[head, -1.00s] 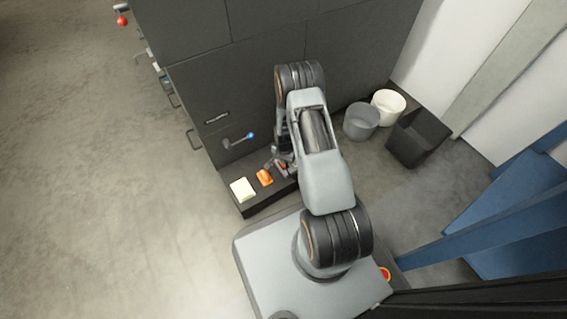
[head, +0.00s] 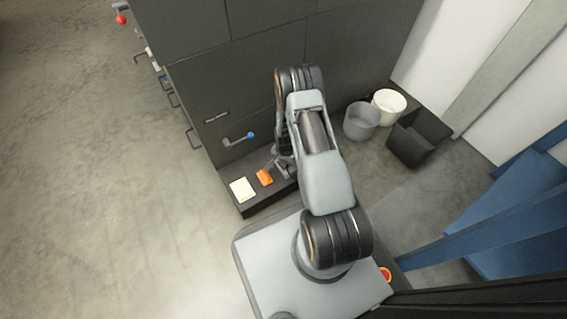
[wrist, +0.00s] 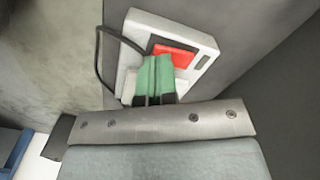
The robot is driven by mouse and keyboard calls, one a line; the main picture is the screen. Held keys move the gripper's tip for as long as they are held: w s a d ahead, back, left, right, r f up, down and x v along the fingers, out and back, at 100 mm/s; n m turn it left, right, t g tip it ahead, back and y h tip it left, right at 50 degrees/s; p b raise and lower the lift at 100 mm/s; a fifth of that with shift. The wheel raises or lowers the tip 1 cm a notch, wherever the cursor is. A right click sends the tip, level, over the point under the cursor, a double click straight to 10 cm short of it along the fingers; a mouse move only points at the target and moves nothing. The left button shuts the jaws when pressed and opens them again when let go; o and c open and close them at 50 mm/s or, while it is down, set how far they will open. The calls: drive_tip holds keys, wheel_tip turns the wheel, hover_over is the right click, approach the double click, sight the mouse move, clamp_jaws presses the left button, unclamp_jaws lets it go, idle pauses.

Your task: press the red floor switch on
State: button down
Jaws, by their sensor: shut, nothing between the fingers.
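The red switch (wrist: 181,52) is a red rocker in a dark frame on a white housing (wrist: 205,42) with a black cable, in the wrist view. My gripper (wrist: 158,62) is shut and empty, its green fingertips together over the near left part of the red rocker and hiding it. I cannot tell whether they touch it, or which way the rocker is tipped. In the head view my gripper (head: 284,168) is low over the dark ledge (head: 258,207) at the foot of the cabinet. The red switch is hidden there by my gripper and arm.
Several bins (head: 362,121) stand right. Floor at left is clear.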

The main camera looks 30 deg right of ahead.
drive_tip(key=shift+f, duration=0.3)
drive_tip(key=shift+r, duration=0.15)
drive_tip(key=shift+r+p, duration=2.45)
drive_tip(key=shift+r, duration=0.95)
